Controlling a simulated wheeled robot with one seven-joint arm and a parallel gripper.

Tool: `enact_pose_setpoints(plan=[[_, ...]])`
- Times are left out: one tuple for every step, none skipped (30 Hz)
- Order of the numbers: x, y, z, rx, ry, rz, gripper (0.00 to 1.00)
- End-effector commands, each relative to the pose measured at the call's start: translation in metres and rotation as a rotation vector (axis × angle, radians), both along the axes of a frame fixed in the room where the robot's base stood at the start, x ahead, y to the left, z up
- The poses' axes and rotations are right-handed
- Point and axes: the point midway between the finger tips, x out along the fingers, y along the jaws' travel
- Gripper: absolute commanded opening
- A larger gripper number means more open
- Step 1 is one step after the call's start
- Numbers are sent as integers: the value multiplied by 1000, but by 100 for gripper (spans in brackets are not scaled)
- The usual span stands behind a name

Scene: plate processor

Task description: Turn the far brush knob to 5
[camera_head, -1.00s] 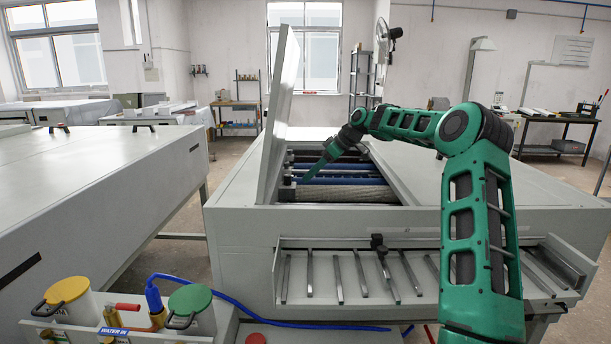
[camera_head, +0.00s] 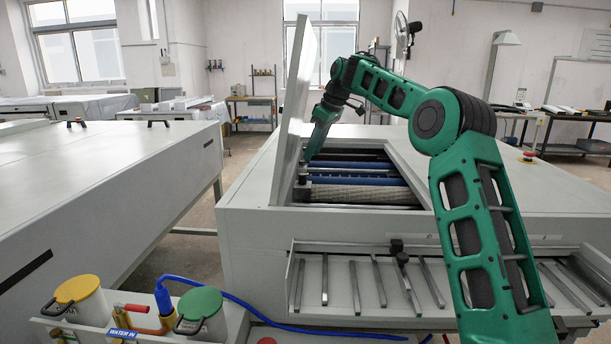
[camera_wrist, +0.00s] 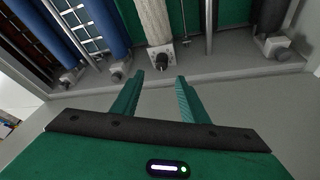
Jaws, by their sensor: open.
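The plate processor (camera_head: 255,225) stands open in the head view, with rollers across its bay. Blue rollers (camera_head: 355,181) lie behind a pale roller (camera_head: 360,195). In the wrist view the blue roller (camera_wrist: 106,25) and pale roller (camera_wrist: 153,22) end in blocks with small dark shafts or knobs. One knob (camera_wrist: 116,77) is left of my fingertips and another (camera_wrist: 70,87) is farther left. I cannot tell which is the far brush knob, and no number is readable. My gripper (camera_wrist: 159,80) is open and empty, just short of the pale roller's end block (camera_wrist: 160,59). It also shows in the head view (camera_head: 308,157), pointing down beside the lid.
The raised lid (camera_head: 300,95) stands close to the left of my gripper. The bay's side wall (camera_wrist: 220,77) runs below the roller ends in the wrist view. A tray of metal bars (camera_head: 350,290) is at the machine's front.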

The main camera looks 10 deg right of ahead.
Motion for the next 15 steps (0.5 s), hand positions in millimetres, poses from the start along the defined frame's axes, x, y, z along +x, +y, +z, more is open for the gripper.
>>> enact_pose_setpoints(plan=[[2,3,-8,0,3,2,40],[2,4,-13,0,3,2,40],[5,6,-19,1,3,1,40],[6,7,-24,0,3,1,40],[7,9,-30,1,4,0,40],[10,11,-37,0,3,1,40],[11,12,-42,0,3,1,40],[13,14,-47,1,3,1,40],[14,15,-53,1,3,1,40],[16,17,-57,0,3,1,40],[17,18,-61,0,2,1,40],[18,19,-66,0,1,0,40],[20,20,-69,0,2,1,40],[20,21,-73,0,2,1,40],[22,22,-77,1,1,1,40]])
